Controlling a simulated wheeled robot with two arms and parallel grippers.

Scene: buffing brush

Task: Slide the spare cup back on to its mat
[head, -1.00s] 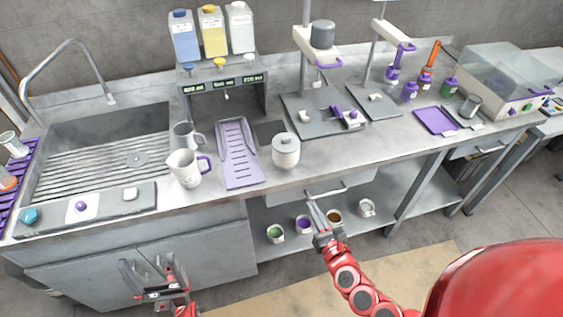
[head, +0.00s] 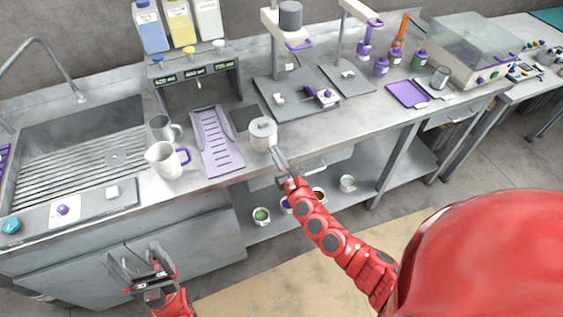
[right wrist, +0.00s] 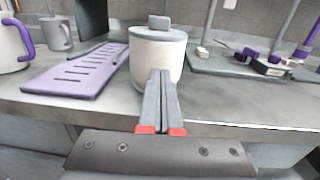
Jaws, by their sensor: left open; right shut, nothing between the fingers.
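The spare cup looks to be the white lidded pot (head: 263,136) near the counter's front edge; it stands upright. A dark square mat (head: 243,118) lies flat behind and left of it, and the cup appears to be off it. My right gripper (head: 276,153) is shut and empty, its tips just in front of the cup. In the right wrist view the fingers (right wrist: 161,74) overlap the lower front of the cup (right wrist: 157,50); I cannot tell if they touch it. My left gripper (head: 132,258) is open and empty, low in front of the cabinet.
A purple slotted tray (head: 217,145) lies left of the cup. A white jug (head: 163,161) and grey mug (head: 160,128) stand further left. A grey board with a stand (head: 300,98) is at the right. Small cups sit on the shelf below.

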